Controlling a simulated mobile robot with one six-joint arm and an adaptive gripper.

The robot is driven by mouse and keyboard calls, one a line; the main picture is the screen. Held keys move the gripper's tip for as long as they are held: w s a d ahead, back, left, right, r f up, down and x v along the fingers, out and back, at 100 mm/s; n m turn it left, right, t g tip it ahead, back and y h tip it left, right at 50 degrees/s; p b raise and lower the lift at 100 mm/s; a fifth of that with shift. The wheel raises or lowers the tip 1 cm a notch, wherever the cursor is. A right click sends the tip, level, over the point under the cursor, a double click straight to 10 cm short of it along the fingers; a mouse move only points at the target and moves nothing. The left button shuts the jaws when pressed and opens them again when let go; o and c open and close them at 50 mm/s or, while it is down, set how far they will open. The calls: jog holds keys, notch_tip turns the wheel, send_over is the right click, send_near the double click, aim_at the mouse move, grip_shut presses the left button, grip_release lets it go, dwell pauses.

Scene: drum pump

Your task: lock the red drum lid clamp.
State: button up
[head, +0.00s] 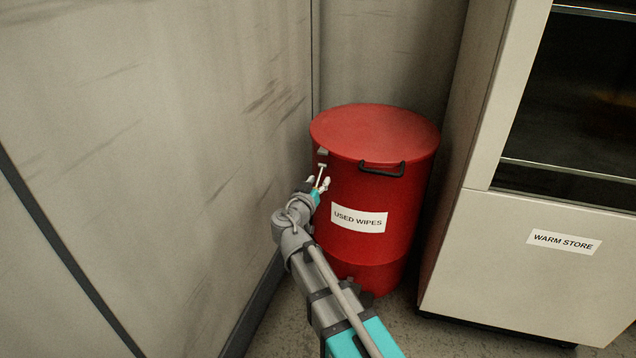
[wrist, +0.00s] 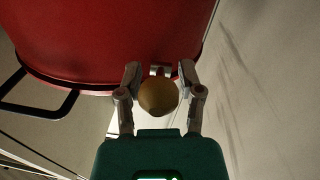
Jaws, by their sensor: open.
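The red drum (head: 366,200), labelled USED WIPES, stands in the corner with its flat red lid (head: 375,131) on top. The lid clamp (head: 322,169) is a small pale metal piece on the drum's left side, just below the rim. In the wrist view a round tan knob (wrist: 158,98) lies between my fingers, with a small metal catch (wrist: 160,71) beyond it at the rim. My gripper (head: 320,184) is open at the clamp; its fingers (wrist: 160,74) stand either side of the knob, with gaps showing. The clamp's lever behind the knob is hidden.
A black handle (head: 382,170) sticks out from the drum's front, right of the clamp. A pale wall (head: 180,150) stands close on the left. The WARM STORE cabinet (head: 520,260) stands to the right. Some bare floor (head: 400,325) shows in front.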

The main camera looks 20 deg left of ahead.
grip_shut()
jog(key=shift+s+a+r, duration=0.1)
jog(key=shift+a, duration=0.1)
dwell(0.4)
